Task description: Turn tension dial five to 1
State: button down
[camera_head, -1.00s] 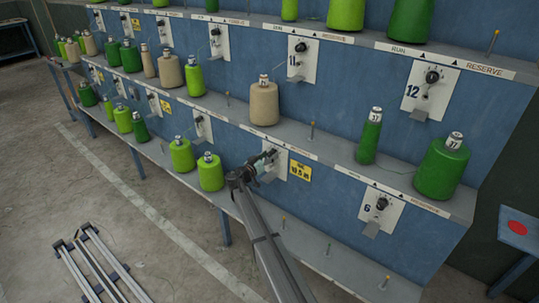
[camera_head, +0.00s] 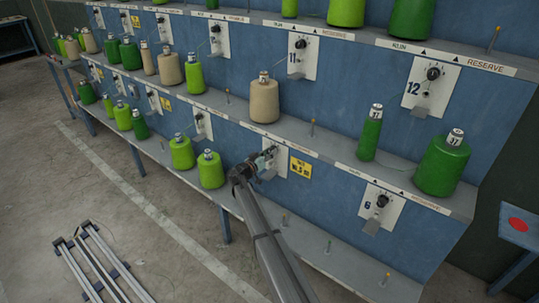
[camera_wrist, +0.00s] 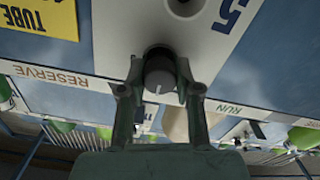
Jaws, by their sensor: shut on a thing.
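The white plate (camera_wrist: 228,28) marked 5 fills the upper middle of the wrist view, which looks upside down. Its dark dial (camera_wrist: 159,72) has a pale pointer line, which points toward the bottom of that picture. My gripper (camera_wrist: 160,82) has one finger on each side of the dial and is shut on it. In the head view, my gripper (camera_head: 263,163) reaches this plate (camera_head: 279,163) in the lower row, left of a yellow label. The gripper hides most of the dial there. Scale numbers around the dial cannot be read.
The yellow label (camera_head: 300,168) sits right of the plate. Plate 6 (camera_head: 381,208) with its dial is further right. Green bobbins (camera_head: 211,171) stand on the shelf to the left, and a beige bobbin (camera_head: 265,102) stands on the ledge above. Open floor (camera_head: 150,220) lies in front.

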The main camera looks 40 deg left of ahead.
jog(key=n+b, duration=0.1)
jog(key=b, duration=0.1)
jog(key=n+b, duration=0.2)
jog(key=b, duration=0.1)
jog(key=shift+f, duration=0.35)
jog(key=n+b, duration=0.3)
jog(key=n, duration=0.1)
jog(key=shift+r+b, duration=0.15)
jog(key=shift+b, duration=0.15)
jog(key=n+b, duration=0.1)
jog(key=n, duration=0.3)
jog(key=shift+r+b, duration=0.15)
jog(key=shift+b, duration=0.25)
jog(key=n, duration=0.4)
jog(key=shift+n, duration=0.4)
jog(key=c, duration=0.8)
grip_release()
jog(key=shift+w, duration=0.1)
